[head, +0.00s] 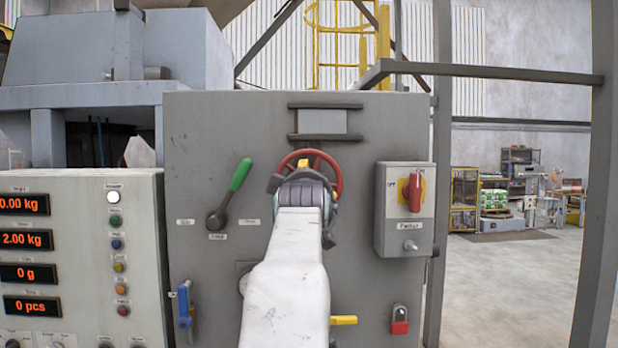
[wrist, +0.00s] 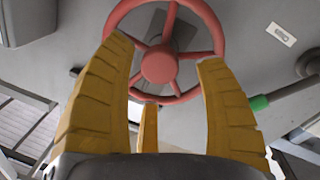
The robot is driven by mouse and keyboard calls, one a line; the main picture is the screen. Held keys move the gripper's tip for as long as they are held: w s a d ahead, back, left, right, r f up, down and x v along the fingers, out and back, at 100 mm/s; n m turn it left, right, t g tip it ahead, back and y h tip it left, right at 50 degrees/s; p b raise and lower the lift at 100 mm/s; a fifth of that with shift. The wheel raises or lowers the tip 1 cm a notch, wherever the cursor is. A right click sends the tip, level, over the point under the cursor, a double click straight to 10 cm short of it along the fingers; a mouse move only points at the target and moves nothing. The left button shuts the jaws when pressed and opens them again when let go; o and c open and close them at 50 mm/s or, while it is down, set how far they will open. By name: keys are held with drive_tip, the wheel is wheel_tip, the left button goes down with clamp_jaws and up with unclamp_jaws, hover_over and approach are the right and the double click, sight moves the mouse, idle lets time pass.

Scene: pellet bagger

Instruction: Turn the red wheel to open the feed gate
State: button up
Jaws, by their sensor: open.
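The red wheel (head: 337,172) is mounted on the grey panel, partly hidden behind my arm in the head view. In the wrist view the red wheel (wrist: 160,62) shows its hub, spokes and rim at the top middle. My gripper (wrist: 160,50) is open, with yellow fingers on both sides of the wheel's lower part and a third finger below the hub. I cannot tell whether any finger touches the rim. In the head view my gripper (head: 303,165) is in front of the wheel. The feed gate (head: 322,121) seems to be the plate between two dark rails above the wheel.
A green-handled lever (head: 238,178) is left of the wheel. A switch box (head: 405,205) with a red knob is to the right. A blue valve handle (head: 184,310), a yellow handle (head: 343,320) and a red padlock (head: 399,326) sit lower. A control panel (head: 80,250) stands at left.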

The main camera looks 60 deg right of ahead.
drive_tip(key=shift+p+x, duration=1.1)
drive_tip(key=shift+x, duration=0.9)
drive_tip(key=shift+c, duration=0.4)
drive_tip(key=c, duration=1.2)
